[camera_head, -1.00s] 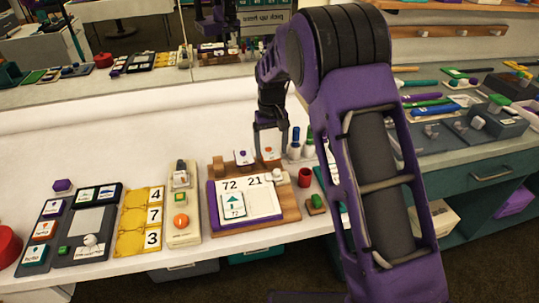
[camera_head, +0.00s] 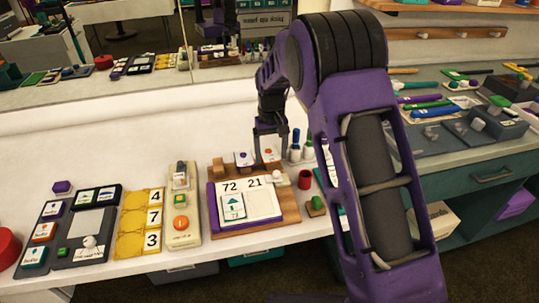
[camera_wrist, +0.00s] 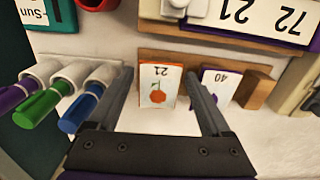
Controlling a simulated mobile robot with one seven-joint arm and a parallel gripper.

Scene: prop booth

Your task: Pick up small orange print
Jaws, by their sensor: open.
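The small orange print is a white card (camera_wrist: 158,88) with an orange fruit and the number 21, leaning upright on a wooden ledge in the wrist view. In the head view, the print (camera_head: 268,153) stands behind the board marked 72 and 21. My gripper (camera_wrist: 160,76) is open, with one finger on each side of the print; whether either finger touches it I cannot tell. In the head view my gripper (camera_head: 269,150) is over the print, pointing down. A purple-edged card marked 40 (camera_wrist: 220,85) stands beside it, close to one finger.
Marker pens in white holders (camera_wrist: 75,95) stand close on one side, and a wooden block (camera_wrist: 252,90) on the other. In the head view a red cup (camera_head: 305,179) and the number board (camera_head: 246,205) are near. White counter lies behind the ledge.

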